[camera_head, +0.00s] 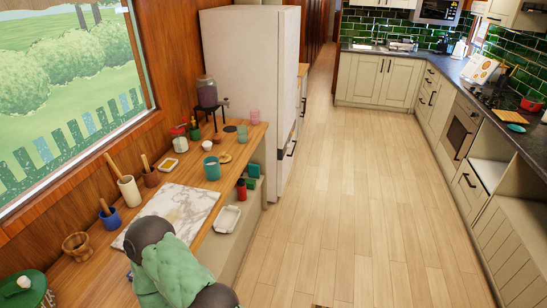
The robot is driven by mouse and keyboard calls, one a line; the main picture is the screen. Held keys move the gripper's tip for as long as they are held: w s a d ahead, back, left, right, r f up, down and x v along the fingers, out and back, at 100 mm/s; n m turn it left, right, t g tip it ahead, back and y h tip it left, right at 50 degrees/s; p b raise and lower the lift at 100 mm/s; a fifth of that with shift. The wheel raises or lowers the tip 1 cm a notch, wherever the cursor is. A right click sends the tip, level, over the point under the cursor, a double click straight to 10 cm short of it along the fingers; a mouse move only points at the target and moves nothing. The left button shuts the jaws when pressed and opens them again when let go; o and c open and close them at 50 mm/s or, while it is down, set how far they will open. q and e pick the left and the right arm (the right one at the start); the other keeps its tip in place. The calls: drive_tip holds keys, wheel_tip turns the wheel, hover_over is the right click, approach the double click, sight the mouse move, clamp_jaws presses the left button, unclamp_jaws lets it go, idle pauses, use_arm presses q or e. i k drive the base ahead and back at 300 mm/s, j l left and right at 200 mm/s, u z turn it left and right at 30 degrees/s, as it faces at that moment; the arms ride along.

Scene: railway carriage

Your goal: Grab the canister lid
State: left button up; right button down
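I cannot tell for certain which item is the canister lid. A teal canister (212,168) stands on the wooden counter, its top too small to make out clearly. A tan round disc (225,158) lies beside it on the right, and a dark flat disc (230,129) lies farther back. A dark green round piece with a pale knob (25,284) is at the lower left edge, partly cut off; it looks like a lidded pot. A green arm link with dark joints, apparently mine, covers part of the near counter. Neither gripper shows.
A marble board (190,205) lies on the counter (95,280), with a cream utensil holder (130,190), blue cup (111,220) and wooden bowl (76,245) at its left. A drink dispenser (207,93) stands near the fridge (250,75).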

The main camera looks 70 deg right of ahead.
sight(224, 158)
drive_tip(key=z, duration=1.9)
drive_tip(key=i+l+u, duration=0.1)
drive_tip(key=u, duration=0.3)
drive_tip(key=i+l+u, duration=0.1)
drive_tip(key=u, duration=0.3)
drive_tip(key=l+u, duration=0.15)
drive_tip(key=u, duration=0.25)
drive_tip(key=i+l+u, duration=0.1)
drive_tip(key=u, duration=0.3)
drive_tip(key=l+u, duration=0.2)
drive_tip(key=l, duration=0.4)
drive_tip(key=l+u, duration=0.2)
drive_tip(key=l, duration=0.4)
drive_tip(key=l+u, duration=0.15)
drive_tip(key=l, duration=0.45)
drive_tip(key=l+u, duration=0.2)
drive_tip(key=l, duration=0.4)
drive_tip(key=k+l+u, duration=0.2)
drive_tip(key=l, duration=0.35)
drive_tip(key=i+l, duration=0.05)
